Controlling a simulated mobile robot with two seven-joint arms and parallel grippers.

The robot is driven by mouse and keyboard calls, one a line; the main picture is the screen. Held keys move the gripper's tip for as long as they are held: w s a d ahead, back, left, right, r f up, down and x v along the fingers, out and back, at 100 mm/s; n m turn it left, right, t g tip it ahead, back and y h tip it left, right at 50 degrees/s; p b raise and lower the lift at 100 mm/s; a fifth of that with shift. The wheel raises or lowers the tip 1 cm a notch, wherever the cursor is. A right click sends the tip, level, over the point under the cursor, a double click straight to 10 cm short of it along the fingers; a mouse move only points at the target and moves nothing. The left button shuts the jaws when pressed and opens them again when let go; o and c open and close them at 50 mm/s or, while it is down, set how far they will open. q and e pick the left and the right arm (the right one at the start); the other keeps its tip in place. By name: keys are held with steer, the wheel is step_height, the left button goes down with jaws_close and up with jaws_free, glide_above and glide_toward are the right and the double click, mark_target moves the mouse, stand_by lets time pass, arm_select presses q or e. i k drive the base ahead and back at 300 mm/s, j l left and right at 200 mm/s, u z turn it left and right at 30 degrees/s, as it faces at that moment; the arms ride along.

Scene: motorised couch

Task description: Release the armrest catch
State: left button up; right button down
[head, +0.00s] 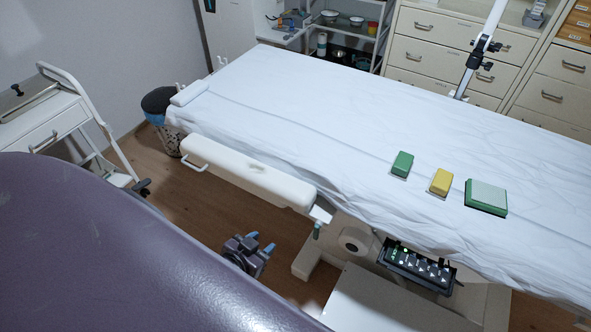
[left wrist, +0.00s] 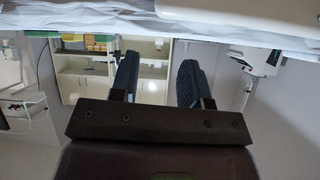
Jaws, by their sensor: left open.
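The cream padded armrest (head: 250,174) runs along the near side of the white-sheeted couch (head: 330,110). At its right end is a pale metal bracket with a small teal-tipped part (head: 317,229) hanging below it, which looks like the catch. My left gripper (head: 262,242) is low beside the couch, below and left of that part, with its blue fingertips apart from it. In the left wrist view the jaws (left wrist: 157,72) are open with nothing between them. The catch is not clear in that view. My right gripper is not in view.
A black control panel with buttons (head: 418,266) hangs under the couch edge, right of the catch. Green and yellow blocks (head: 440,181) and a green-edged pad (head: 486,197) lie on the sheet. A white trolley (head: 50,125) and a bin (head: 160,118) stand left. Floor shows beneath the armrest.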

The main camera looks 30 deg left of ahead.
mark_target(319, 224)
steer(key=k+j+u, duration=0.1)
steer(key=u, duration=0.2)
steer(key=k+j+u, duration=0.1)
steer(key=u, duration=0.2)
steer(key=k+j, duration=0.1)
steer(key=j, duration=0.45)
steer(key=k+j, duration=0.1)
steer(key=j, duration=0.5)
steer(key=k+j, duration=0.1)
steer(key=j, duration=0.45)
steer(key=k+j, duration=0.1)
steer(key=j, duration=0.45)
